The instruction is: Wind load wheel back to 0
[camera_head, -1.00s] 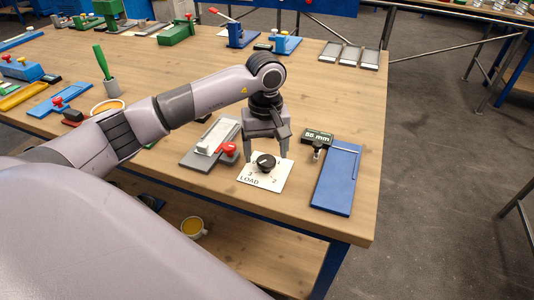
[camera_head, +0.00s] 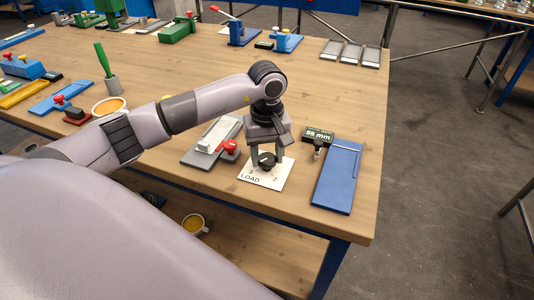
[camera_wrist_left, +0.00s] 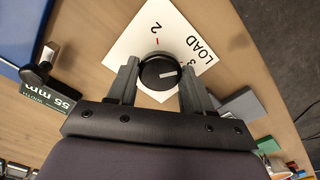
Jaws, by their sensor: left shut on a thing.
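The load wheel is a round black knob (camera_head: 266,160) on a white plate (camera_head: 271,182) marked LOAD, near the front edge of the bench. My left gripper (camera_head: 268,164) points down over it, a finger on each side, shut on the wheel. In the left wrist view the gripper (camera_wrist_left: 158,76) has its fingers against opposite sides of the wheel (camera_wrist_left: 158,72). A white pointer line on the wheel faces right there, close to the partly hidden 3. The 2 shows clear; the 0 is hidden. My right gripper is not in view.
A grey fixture with a red knob (camera_head: 229,147) stands close on the left. A 55 mm display (camera_head: 318,135) and a blue plate (camera_head: 338,178) lie on the right. Bare wood lies behind my wrist.

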